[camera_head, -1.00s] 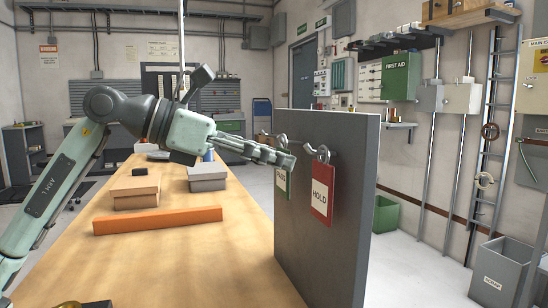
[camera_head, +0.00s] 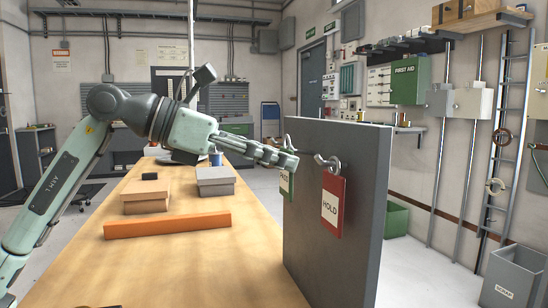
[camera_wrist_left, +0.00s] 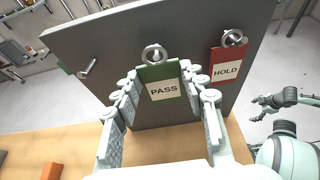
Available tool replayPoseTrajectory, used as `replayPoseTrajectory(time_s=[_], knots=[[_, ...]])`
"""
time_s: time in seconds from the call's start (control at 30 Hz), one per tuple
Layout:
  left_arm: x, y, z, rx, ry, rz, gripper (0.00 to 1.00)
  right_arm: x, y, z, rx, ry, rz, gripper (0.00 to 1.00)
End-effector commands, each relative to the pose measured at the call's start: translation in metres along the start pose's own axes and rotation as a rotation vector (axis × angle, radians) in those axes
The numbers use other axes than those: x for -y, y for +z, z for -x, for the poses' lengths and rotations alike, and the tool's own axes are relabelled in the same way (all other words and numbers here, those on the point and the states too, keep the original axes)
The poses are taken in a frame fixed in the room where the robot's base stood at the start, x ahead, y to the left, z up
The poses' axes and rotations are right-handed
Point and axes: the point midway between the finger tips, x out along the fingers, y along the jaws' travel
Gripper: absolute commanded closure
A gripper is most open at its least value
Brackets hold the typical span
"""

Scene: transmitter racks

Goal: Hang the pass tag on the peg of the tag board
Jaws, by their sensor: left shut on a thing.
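My left gripper (camera_head: 292,160) is shut on the green PASS tag (camera_wrist_left: 160,83), with its fingers on both sides of it. The tag is upright, and its metal ring (camera_wrist_left: 153,54) shows above the fingers. In the head view the fingers partly hide the tag (camera_head: 287,185). The grey tag board (camera_head: 336,220) stands upright on the table. A bare peg (camera_wrist_left: 88,67) sticks out of the board, left of the tag in the wrist view. I cannot tell if the ring touches a peg. My right gripper (camera_wrist_left: 258,108) looks open and empty.
A red HOLD tag (camera_head: 333,205) hangs from another peg on the board, close beside my left gripper. An orange bar (camera_head: 168,223) and boxes (camera_head: 146,198) lie on the wooden table (camera_head: 210,265). The table's front middle is clear.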

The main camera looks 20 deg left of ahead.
Motion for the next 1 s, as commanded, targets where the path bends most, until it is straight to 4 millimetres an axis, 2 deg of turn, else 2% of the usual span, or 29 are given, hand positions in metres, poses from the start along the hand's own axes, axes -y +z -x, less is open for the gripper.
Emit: replayPoseTrajectory(time_s=[0.17, 1.0], knots=[[0.000, 0.004, 0.002, 0.013, 0.001, -0.003, 0.85, -0.003, -0.002, -0.001, -0.002, 0.005, 0.004, 0.18], [0.000, -0.009, 0.032, 0.006, 0.001, -0.001, 0.85, 0.001, 0.002, -0.014, -0.004, 0.003, 0.002, 0.18]])
